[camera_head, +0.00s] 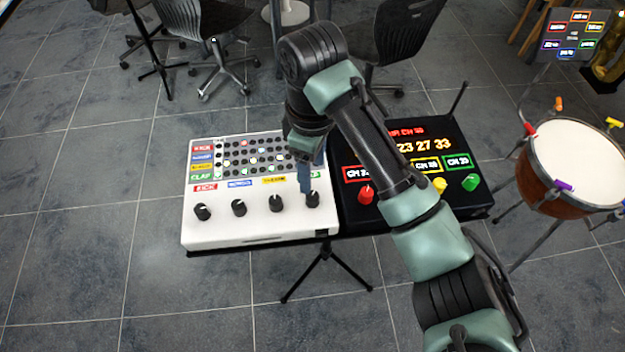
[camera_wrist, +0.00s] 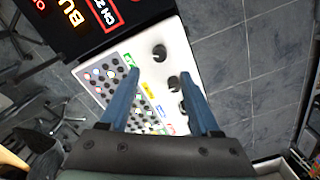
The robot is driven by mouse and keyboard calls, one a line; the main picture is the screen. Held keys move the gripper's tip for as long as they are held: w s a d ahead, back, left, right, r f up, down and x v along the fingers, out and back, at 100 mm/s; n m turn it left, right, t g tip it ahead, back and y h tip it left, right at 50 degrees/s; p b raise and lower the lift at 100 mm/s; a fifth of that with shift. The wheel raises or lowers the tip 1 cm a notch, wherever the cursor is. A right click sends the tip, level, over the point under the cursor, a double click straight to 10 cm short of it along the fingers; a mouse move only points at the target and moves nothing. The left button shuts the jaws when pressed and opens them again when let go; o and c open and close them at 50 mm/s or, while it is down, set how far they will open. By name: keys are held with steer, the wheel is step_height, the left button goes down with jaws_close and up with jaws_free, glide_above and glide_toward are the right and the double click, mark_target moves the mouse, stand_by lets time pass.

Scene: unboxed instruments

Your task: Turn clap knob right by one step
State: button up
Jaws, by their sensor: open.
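The white drum machine (camera_head: 262,230) has a row of black knobs along its front. The clap knob (camera_head: 313,200) is the rightmost, below the green label (camera_head: 312,175), which the fingers partly cover. My gripper (camera_head: 305,188) points down over it, with a blue finger overlapping the knob's left side in the head view. In the wrist view, my gripper (camera_wrist: 161,73) is open, with its two blue fingers apart. The clap knob (camera_wrist: 159,53) shows beyond the fingertips, in line with the gap. I cannot tell whether a finger touches it. Its pointer direction is unclear.
Three other black knobs, including one (camera_head: 275,203) beside the clap knob, sit to the left. A black box (camera_head: 400,205) with red, yellow and green knobs adjoins on the right. A drum (camera_head: 575,165) stands farther right. The floor in front is clear apart from stand legs.

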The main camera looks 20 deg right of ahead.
step_height(320, 180, up, 4)
steer(key=shift+f+p, duration=0.1)
steer(key=shift+p, duration=0.45)
steer(key=w+a+r+t+y, duration=0.2)
steer(key=w+a+r+t, duration=0.45)
steer(key=a+r, duration=0.35)
steer(key=w+a+r+t+y, duration=0.2)
steer(key=w+a+r+t, duration=0.45)
steer(key=r, duration=0.45)
steer(key=s+a+r+m+t, duration=0.1)
steer(key=s+r+m+t, duration=0.3)
steer(key=r, duration=0.7)
steer(key=s+r+m+t, duration=0.1)
steer(key=s+r+t, duration=0.45)
steer(key=r, duration=0.65)
steer(key=s+d+r+m+t+h, duration=0.3)
steer(key=s+r+t+h, duration=0.1)
steer(key=s, duration=0.4)
steer(key=shift+s+d+r+m+t, duration=0.25)
steer(key=shift+r+m+t, duration=0.15)
steer(key=shift+r, duration=0.35)
